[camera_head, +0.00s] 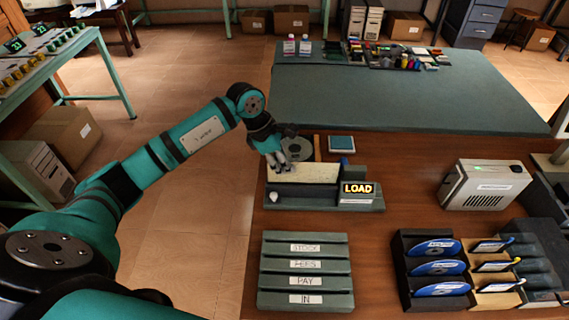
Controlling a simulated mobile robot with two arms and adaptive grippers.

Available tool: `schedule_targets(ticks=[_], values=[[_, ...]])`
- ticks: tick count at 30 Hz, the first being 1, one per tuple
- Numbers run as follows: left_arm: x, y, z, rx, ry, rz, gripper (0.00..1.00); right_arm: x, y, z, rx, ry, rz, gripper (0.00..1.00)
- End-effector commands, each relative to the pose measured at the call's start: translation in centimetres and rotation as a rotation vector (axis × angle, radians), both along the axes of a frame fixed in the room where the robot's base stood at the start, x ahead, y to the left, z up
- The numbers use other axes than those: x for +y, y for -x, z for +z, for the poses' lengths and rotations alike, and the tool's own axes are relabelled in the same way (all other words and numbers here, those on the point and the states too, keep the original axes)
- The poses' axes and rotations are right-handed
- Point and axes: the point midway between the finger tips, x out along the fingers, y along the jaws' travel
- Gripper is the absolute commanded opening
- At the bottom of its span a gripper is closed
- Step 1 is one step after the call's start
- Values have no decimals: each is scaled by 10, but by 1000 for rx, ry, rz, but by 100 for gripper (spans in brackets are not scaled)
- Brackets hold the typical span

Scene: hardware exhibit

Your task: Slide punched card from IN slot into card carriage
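A cream punched card (317,172) stands upright in or at the dark green card carriage (313,191), with LOAD lit on its display (358,189). I cannot tell how deep the card sits. My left gripper (281,166) points down at the card's left end, touching it or very close. Whether its fingers are closed on the card is too small to tell. The slot rack (305,270) lies in front, with labels STOCK, FEES, PAY and IN. The IN slot (306,298) at the near end shows no card. My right gripper is not in view.
A round grey part (297,147) and a small teal-topped block (341,144) are behind the card. A beige box (487,184) and racks with blue discs (437,268) stand to the right. Bare wooden tabletop (400,195) lies between.

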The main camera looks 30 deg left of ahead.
Motion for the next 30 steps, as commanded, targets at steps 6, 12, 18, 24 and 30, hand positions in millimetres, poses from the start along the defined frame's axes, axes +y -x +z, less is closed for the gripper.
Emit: schedule_targets(ticks=[6,12,18,24,30], values=[[0,0,-7,0,0,0,0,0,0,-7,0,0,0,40],[0,0,-17,0,0,0,0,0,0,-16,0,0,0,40],[0,0,-26,0,0,0,0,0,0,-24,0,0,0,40],[0,0,-35,0,0,0,0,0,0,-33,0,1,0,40],[0,0,-41,-1,0,0,0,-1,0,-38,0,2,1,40]])
